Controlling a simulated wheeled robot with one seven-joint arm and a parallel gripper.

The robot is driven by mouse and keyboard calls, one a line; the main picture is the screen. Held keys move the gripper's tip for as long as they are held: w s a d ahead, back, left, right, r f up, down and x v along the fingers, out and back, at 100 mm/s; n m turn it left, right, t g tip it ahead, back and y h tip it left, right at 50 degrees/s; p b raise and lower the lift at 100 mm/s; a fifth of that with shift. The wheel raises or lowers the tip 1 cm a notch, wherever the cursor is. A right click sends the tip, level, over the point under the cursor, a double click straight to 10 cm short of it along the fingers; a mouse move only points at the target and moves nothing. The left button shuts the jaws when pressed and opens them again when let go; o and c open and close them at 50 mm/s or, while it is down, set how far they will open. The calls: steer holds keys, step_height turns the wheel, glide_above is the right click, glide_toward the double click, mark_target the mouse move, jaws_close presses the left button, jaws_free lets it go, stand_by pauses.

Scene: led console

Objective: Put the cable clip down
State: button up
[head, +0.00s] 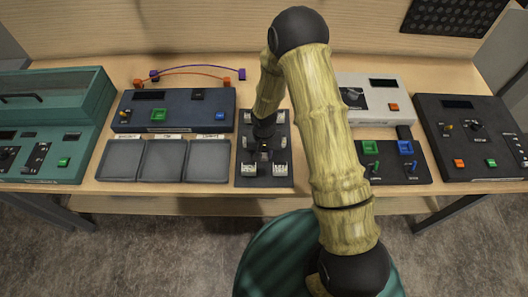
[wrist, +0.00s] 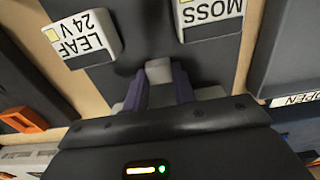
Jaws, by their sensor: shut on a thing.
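My gripper (head: 264,150) points down over the dark panel (head: 243,183) in the middle of the bench. In the wrist view its two purple fingers (wrist: 160,82) are shut on a small pale grey piece, which looks like the cable clip (wrist: 158,69). Most of the clip is hidden between the fingers. I cannot tell whether it touches the panel. White blocks labelled LEAF 24 V (wrist: 84,39) and MOSS (wrist: 211,14) stand on the panel on either side, apart from the fingers.
Three grey trays (head: 163,160) with labels lie left of the panel. A dark blue console (head: 175,108) stands behind them, with purple and orange cables (head: 197,72) farther back. A switch panel (head: 393,163) is at right. Bare wood shows between the units.

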steer(key=o, duration=0.9)
steer(key=shift+o, duration=0.2)
step_height(320, 180, up, 12)
steer(key=b, duration=0.2)
steer(key=shift+r+b, duration=0.15)
steer(key=shift+b, duration=0.2)
steer(key=s+d+r+t, duration=0.2)
steer(key=s+d+r, duration=0.8)
steer(key=s+d, duration=0.2)
steer(key=shift+d+r+t, duration=0.3)
steer(key=shift+d+r, duration=0.1)
steer(key=shift+d, duration=0.4)
